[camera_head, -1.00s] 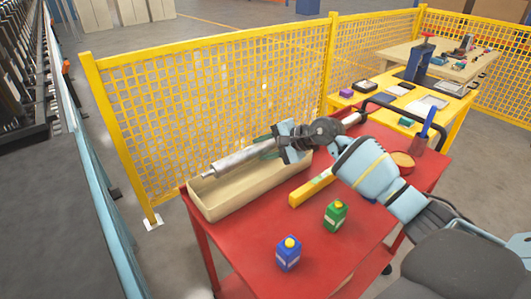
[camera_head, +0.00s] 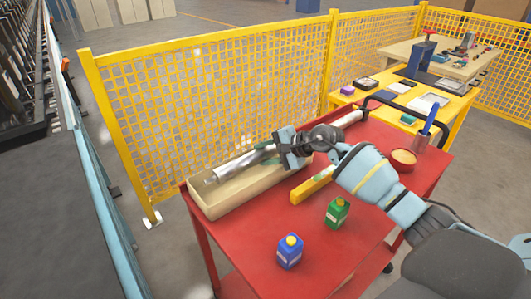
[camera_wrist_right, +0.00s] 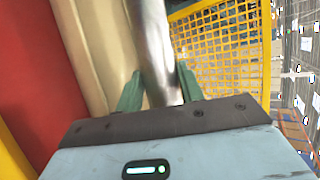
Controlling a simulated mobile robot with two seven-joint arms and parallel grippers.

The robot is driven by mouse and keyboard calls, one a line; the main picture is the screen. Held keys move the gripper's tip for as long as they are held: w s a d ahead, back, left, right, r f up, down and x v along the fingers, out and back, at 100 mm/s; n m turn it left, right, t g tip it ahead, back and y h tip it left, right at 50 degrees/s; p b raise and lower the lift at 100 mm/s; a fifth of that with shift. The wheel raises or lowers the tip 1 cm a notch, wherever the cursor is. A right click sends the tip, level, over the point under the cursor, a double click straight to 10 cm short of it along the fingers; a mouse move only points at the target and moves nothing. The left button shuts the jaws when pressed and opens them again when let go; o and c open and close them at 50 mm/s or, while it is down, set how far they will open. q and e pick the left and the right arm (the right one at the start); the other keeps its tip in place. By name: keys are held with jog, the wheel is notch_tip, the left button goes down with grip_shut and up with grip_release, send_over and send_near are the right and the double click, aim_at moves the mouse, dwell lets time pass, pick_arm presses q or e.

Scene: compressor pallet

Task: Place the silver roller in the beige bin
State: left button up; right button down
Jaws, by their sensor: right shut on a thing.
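The silver roller (camera_head: 228,165) is a shiny metal cylinder. My right gripper (camera_head: 270,151) is shut on it, with the green fingers on either side of the roller. The beige bin (camera_head: 222,203) is a long open box on the left end of the red table. The roller's far-left end is over the bin's opening, low and close to the rim; I cannot tell whether it touches. In the right wrist view the roller (camera_wrist_right: 152,45) runs up from between the fingertips (camera_wrist_right: 158,90), beside the beige bin wall (camera_wrist_right: 95,50). My left gripper is not in view.
A silver cylinder end (camera_head: 350,118) shows beyond my gripper. A yellow mesh fence (camera_head: 220,100) stands close behind the bin.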

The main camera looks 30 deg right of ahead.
jog(key=shift+r, duration=0.15)
jog(key=c, duration=0.9)
grip_release()
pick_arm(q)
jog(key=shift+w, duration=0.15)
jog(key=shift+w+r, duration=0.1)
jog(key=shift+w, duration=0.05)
pick_arm(e)
jog(key=shift+r, duration=0.15)
jog(key=shift+s+d+r+p, duration=0.3)
jog(key=shift+r+p, duration=0.3)
jog(key=shift+r, duration=0.05)
pick_arm(q)
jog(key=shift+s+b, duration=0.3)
jog(key=shift+b, duration=0.3)
pick_arm(e)
jog(key=v, duration=1.1)
